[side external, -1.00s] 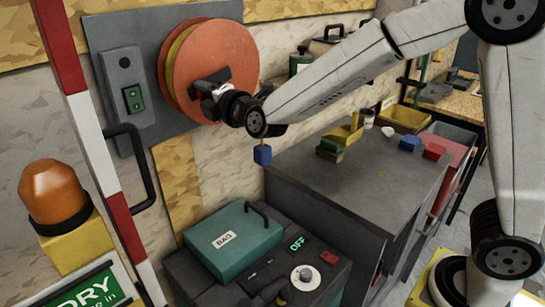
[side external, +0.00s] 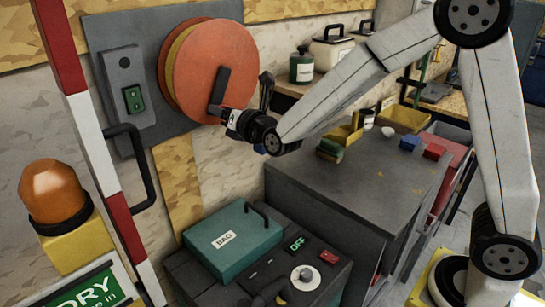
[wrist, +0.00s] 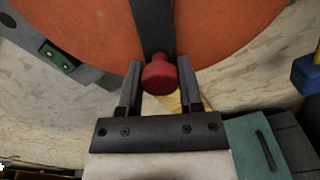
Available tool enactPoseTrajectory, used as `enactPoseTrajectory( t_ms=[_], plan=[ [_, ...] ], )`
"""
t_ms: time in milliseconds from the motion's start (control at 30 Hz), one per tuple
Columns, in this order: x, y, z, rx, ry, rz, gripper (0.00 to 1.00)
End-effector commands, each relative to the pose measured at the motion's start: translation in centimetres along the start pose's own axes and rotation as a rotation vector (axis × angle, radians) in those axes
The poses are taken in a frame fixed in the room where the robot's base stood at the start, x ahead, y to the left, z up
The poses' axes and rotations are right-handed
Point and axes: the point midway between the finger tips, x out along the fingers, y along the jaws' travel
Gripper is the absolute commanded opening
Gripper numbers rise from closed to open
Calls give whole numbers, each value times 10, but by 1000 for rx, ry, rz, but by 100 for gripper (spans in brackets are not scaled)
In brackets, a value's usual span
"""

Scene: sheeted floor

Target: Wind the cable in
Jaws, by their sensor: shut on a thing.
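An orange cable reel (side external: 212,55) with a yellow inner band is mounted on a grey wall panel. Its black crank arm (side external: 219,88) points downward. In the wrist view, the red crank knob (wrist: 160,76) sits between the two fingers of my gripper (wrist: 160,72), which is shut on it. In the side view my gripper (side external: 217,112) is at the lower end of the crank and hides the knob. A blue block (wrist: 306,75) hangs on the yellow cable (wrist: 317,46) at the right of the wrist view; the side view mostly hides it behind my wrist.
A green switch (side external: 133,98) is on the panel left of the reel. Below stand a teal case (side external: 233,240) and a control box with a knob (side external: 305,278). A grey cabinet (side external: 350,190) with small blocks is at the right. A red-white post (side external: 95,140) stands left.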

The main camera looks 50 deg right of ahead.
Motion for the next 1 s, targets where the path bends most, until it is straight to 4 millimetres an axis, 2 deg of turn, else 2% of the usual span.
enactPoseTrajectory(
  t_ms=[300, 700, 733, 800, 833, 1000],
  plan=[
    [0, -8, 0, -102, 1, -1, 0],
    [0, -8, 0, -109, 1, 0, 0],
    [0, -8, 0, -109, 1, 0, 52],
    [0, -8, 0, -108, 1, 0, 74],
    [0, -8, 0, -108, 1, 0, 82],
    [0, -8, 0, -107, 0, 0, 82]
  ],
)
